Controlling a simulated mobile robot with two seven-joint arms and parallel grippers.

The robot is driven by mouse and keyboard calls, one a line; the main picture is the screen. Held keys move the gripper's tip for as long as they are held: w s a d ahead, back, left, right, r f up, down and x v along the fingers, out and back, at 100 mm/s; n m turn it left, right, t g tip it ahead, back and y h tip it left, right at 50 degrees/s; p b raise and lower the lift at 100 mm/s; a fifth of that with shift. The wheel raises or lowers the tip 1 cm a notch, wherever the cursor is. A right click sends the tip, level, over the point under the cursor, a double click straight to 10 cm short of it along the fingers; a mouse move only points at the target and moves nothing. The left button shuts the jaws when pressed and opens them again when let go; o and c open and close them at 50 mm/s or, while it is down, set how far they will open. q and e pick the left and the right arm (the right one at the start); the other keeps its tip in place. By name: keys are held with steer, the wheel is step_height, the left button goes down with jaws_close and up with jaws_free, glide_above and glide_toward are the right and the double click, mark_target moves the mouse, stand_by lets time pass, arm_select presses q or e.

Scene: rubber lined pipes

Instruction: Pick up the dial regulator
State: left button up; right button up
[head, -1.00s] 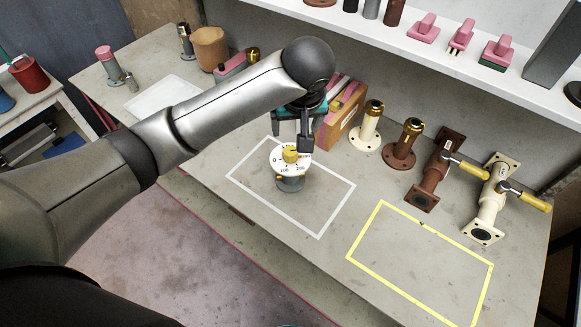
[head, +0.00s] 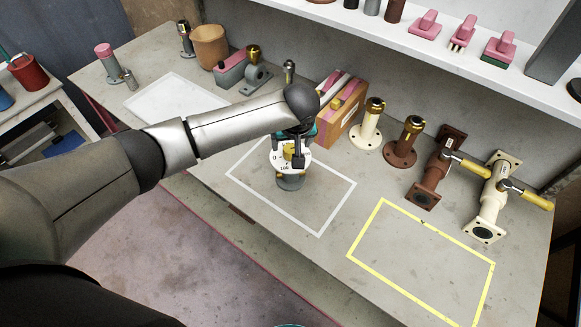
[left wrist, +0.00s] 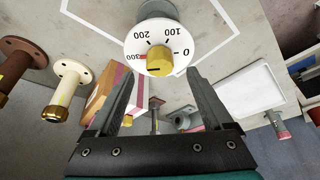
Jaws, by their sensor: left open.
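The dial regulator (head: 290,179) stands upright inside the white outlined rectangle on the bench. It has a grey base, a white numbered dial plate and a yellow knob. In the left wrist view its dial plate (left wrist: 170,32) shows at the top centre, just beyond the fingertips. My left gripper (head: 289,147) is open and empty, above and at the back of the regulator, and partly covers the dial. In the left wrist view my left gripper's two fingers (left wrist: 158,80) are spread wide, with the yellow knob centred ahead of the gap. My right gripper is not seen.
A pink and tan box (head: 345,110) stands close behind the gripper. The yellow outlined rectangle (head: 388,285) is empty. A shelf (head: 430,55) runs along the back above the bench.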

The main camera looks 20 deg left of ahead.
arm_select(q)
steer(key=shift+x, duration=1.4)
jaws_close()
steer(key=shift+r, duration=0.1)
